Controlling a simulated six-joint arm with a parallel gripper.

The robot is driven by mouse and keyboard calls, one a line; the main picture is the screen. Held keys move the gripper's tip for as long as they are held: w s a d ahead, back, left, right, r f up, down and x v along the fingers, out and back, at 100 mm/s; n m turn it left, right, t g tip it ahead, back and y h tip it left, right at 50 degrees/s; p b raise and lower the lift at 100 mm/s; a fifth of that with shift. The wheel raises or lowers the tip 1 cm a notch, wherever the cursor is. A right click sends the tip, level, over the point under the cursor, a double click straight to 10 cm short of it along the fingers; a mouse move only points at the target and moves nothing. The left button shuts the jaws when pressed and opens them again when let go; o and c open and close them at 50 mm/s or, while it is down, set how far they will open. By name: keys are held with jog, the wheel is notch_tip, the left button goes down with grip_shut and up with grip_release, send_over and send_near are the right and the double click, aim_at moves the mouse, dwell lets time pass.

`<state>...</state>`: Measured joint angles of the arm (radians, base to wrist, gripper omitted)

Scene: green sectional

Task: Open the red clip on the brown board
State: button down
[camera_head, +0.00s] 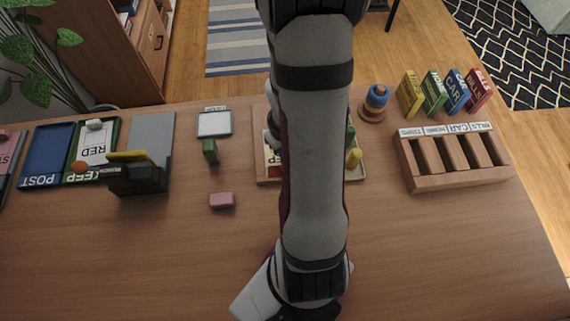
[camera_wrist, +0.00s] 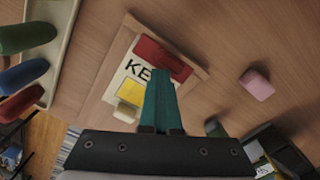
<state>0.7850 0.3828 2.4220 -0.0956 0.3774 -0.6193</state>
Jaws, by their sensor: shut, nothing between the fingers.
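The brown board (camera_wrist: 113,75) lies flat on the table in the wrist view, with a white card (camera_wrist: 122,68) marked "KE" and a yellow patch on it. The red clip (camera_wrist: 150,50) is a flat dark-red bar across one end of the card. It appears to lie down against the board. My gripper (camera_wrist: 160,80) has teal fingers pressed together, with nothing between them. Its tips overlap the card and the clip's near edge in this view; I cannot tell whether they touch. In the head view my arm covers most of the board (camera_head: 262,112) and the clip.
A pink block (camera_head: 222,200) and a green block (camera_head: 210,150) stand left of the board. A wooden rack (camera_head: 455,182) and a ring stack (camera_head: 376,100) are farther right. The table's front left is clear.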

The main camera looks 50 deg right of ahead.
jog(key=shift+s+a+f, duration=0.15)
jog(key=shift+s+a, duration=0.6)
jog(key=shift+s, duration=0.05)
jog(key=shift+w+d+r, duration=0.55)
jog(key=shift+w+d, duration=0.1)
jog(key=shift+w, duration=0.05)
notch_tip(320, 180, up, 6)
jog(key=shift+w+d, duration=0.1)
jog(key=s+a+r+m, duration=0.1)
jog(key=s+a+r, duration=0.1)
jog(key=a, duration=0.5)
jog(key=s+a+r+y, duration=0.1)
jog(key=s+a+r, duration=0.1)
jog(key=a+r, duration=0.2)
jog(key=s+a+r+m+y, duration=0.1)
jog(key=a+r, duration=0.3)
jog(key=a, duration=0.7)
jog(key=shift+s+m, duration=0.3)
jog(key=shift+s, duration=0.1)
jog(key=shift+r, duration=0.1)
